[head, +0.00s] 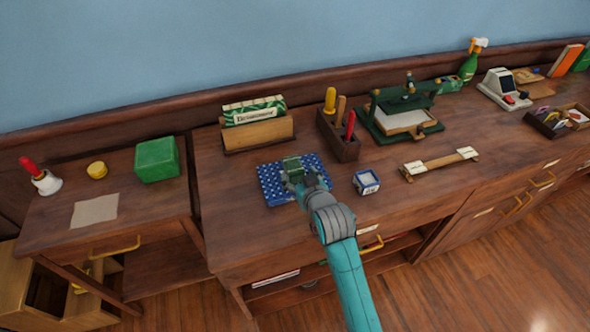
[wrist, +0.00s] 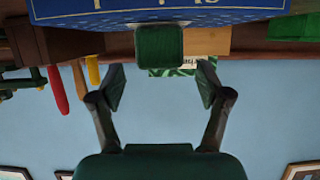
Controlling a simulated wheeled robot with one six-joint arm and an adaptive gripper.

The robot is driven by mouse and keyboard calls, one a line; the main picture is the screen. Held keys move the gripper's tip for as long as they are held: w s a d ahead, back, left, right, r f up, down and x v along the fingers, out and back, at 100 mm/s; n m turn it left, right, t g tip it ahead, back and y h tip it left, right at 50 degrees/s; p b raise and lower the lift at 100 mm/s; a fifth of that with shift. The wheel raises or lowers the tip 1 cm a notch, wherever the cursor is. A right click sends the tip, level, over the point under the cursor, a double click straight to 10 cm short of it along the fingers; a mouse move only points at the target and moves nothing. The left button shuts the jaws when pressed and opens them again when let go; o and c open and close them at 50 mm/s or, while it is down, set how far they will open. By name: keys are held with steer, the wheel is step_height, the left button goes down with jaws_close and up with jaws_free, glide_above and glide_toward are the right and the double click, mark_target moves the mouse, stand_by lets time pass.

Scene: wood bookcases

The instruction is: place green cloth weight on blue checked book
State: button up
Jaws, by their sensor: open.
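The green cloth weight (head: 292,163) is a small green block resting on the blue checked book (head: 270,190), which lies flat on the wide wooden cabinet. In the wrist view, which looks upside down, the weight (wrist: 158,46) stands against the blue book (wrist: 90,10) with its gold lettering. My gripper (head: 296,179) is over the book, right at the weight in the head view. In the wrist view my gripper (wrist: 161,76) is open, its fingers spread apart with nothing held between them. The weight appears just past the fingertips, clear of both. My gripper partly hides the book in the head view.
A wooden holder with green boxes (head: 257,135) stands behind the book. A tool block (head: 338,140) and a small blue-white box (head: 366,183) are to the right. A green press (head: 400,118) stands farther right. A lower side table holds a green box (head: 157,160).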

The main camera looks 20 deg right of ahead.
steer(key=v, duration=0.6)
steer(key=shift+s, duration=0.1)
steer(key=s+f, duration=0.4)
steer(key=s, duration=0.7)
steer(key=s+f, duration=0.5)
steer(key=s, duration=0.6)
steer(key=s+r, duration=0.3)
steer(key=s, duration=0.7)
steer(key=s+r+t, duration=0.1)
steer(key=s+r, duration=0.2)
steer(key=s, duration=0.7)
steer(key=shift+s+r, duration=0.25)
steer(key=shift+r, duration=0.15)
